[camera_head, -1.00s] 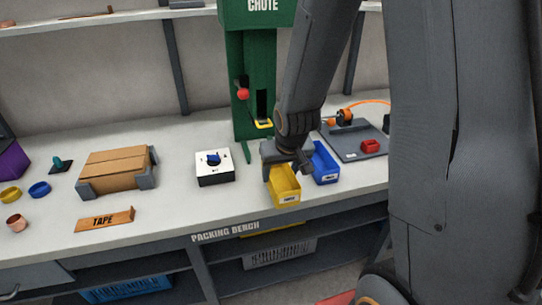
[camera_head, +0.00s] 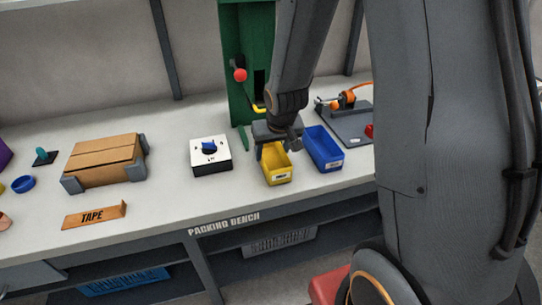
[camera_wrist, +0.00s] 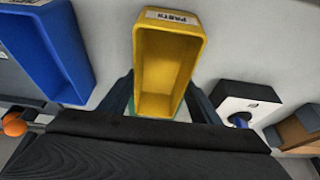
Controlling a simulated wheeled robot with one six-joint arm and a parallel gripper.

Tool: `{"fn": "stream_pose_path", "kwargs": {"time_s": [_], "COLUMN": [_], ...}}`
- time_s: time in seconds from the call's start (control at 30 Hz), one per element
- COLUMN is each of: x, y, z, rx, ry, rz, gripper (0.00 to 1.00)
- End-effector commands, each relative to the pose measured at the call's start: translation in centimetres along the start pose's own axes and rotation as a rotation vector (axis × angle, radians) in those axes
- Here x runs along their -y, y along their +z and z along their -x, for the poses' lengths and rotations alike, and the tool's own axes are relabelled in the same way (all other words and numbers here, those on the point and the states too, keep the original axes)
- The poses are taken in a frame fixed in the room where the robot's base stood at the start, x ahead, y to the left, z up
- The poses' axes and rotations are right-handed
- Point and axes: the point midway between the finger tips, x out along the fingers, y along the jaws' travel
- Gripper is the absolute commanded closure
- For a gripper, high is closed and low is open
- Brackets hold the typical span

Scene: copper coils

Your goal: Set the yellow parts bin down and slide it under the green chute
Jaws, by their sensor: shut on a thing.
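The yellow parts bin (camera_head: 278,172) is on or just above the white bench top, left of a blue bin; I cannot tell whether it touches the bench. My gripper (camera_head: 273,143) is shut on the yellow bin at its back end. In the wrist view the empty yellow bin (camera_wrist: 167,62) shows between my two fingers (camera_wrist: 160,100), its label end pointing away. The green chute (camera_head: 245,60) stands behind the bin, with a red ball-ended lever and a yellow piece low at its front. My arm partly hides the chute's right side.
The blue bin (camera_head: 323,150) stands close on the right of the yellow bin. A white box with a blue knob (camera_head: 211,154) stands to the left. Further left are a cardboard box (camera_head: 105,160) and a tape sign (camera_head: 95,215). A grey board (camera_head: 350,122) carries orange parts.

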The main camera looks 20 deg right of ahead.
Motion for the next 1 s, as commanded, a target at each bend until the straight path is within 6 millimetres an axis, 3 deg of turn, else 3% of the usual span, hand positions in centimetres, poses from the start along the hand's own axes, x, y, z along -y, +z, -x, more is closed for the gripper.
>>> {"fn": "stream_pose_path", "kwargs": {"time_s": [0.47, 0.5, 0.6, 1.0], "x": [-0.02, -0.02, -0.02, -0.02], "y": [0.16, 0.16, 0.15, 0.03], "z": [-0.53, -0.47, -0.42, -0.02], "rx": [-0.002, -0.002, -0.002, -0.001], "ry": [0.0, 0.0, 0.0, 0.0], "rz": [-0.001, -0.001, -0.001, -0.001], "gripper": [0.66, 0.38, 0.24, 0.24]}}
